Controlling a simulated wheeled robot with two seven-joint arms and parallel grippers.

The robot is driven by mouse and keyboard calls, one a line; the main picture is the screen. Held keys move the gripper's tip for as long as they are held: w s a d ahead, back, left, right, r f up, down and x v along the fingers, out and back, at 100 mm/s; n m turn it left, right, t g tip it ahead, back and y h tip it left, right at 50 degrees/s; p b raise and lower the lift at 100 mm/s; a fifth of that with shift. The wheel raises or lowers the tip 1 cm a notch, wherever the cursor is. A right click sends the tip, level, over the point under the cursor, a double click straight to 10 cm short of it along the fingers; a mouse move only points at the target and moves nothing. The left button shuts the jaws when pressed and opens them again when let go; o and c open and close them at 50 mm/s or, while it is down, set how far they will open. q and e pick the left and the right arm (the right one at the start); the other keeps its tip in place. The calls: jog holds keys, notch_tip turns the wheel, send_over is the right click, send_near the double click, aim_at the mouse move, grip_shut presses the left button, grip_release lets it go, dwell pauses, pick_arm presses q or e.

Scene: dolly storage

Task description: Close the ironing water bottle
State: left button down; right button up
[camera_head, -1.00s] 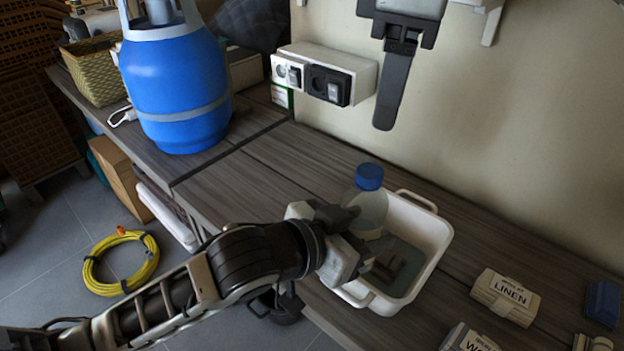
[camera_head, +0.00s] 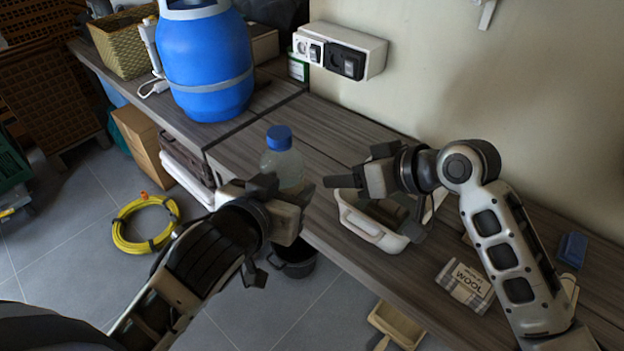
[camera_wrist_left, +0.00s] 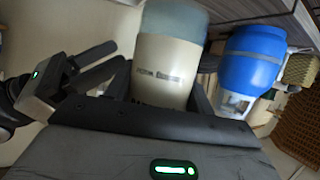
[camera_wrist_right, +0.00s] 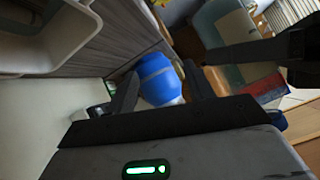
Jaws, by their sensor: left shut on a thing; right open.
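The ironing water bottle (camera_head: 284,165) is translucent, with a blue cap (camera_head: 279,137) on top. I cannot tell how tightly the cap sits. My left gripper (camera_head: 284,188) is shut on the bottle and holds it upright, left of the white tub (camera_head: 368,228). The bottle's labelled body (camera_wrist_left: 168,65) fills the top middle of the left wrist view, between the fingers. My right gripper (camera_head: 352,174) is open and empty, right of the bottle and apart from it, with its fingers pointing left over the tub. Its fingers frame empty space in the right wrist view (camera_wrist_right: 160,90).
A large blue gas cylinder (camera_head: 207,70) stands on the bench at the back left. A socket box (camera_head: 340,50) is on the wall. A pack marked WOOL (camera_head: 466,285) and a blue block (camera_head: 572,249) lie at the right. A yellow cable coil (camera_head: 146,223) lies on the floor.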

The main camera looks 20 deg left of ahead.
pick_arm(q)
jog(key=shift+f, duration=0.2)
jog(key=shift+f+b, duration=0.9)
jog(key=shift+b, duration=0.15)
pick_arm(e)
jog(key=s+d+f+m+t+h, duration=0.1)
jog(key=s+d+f+m+t, duration=0.15)
jog(key=d+f, duration=0.4)
jog(key=s+d+f+m+t+h, duration=0.1)
jog(key=s+d+f+m+t, duration=0.2)
jog(key=f, duration=0.6)
pick_arm(q)
notch_tip(320, 180, down, 4)
jog(key=b, duration=0.3)
jog(key=shift+r+b, duration=0.2)
jog(key=shift+b, duration=0.15)
notch_tip(320, 180, down, 3)
jog(key=b, duration=0.3)
jog(key=shift+f, duration=0.2)
pick_arm(e)
jog(key=s+d+f+m+t+h, duration=0.1)
jog(key=s+d+f+h, duration=0.1)
jog(key=s+d+f, duration=0.3)
jog(key=s+d+f+m+t+h, duration=0.1)
jog(key=s+d+f+m+h, duration=0.1)
jog(key=s+d+f, duration=0.3)
jog(key=d, duration=0.4)
jog(key=shift+s+d+f+h, duration=0.2)
jog(key=shift+s+d+h, duration=0.1)
jog(key=shift+d, duration=0.1)
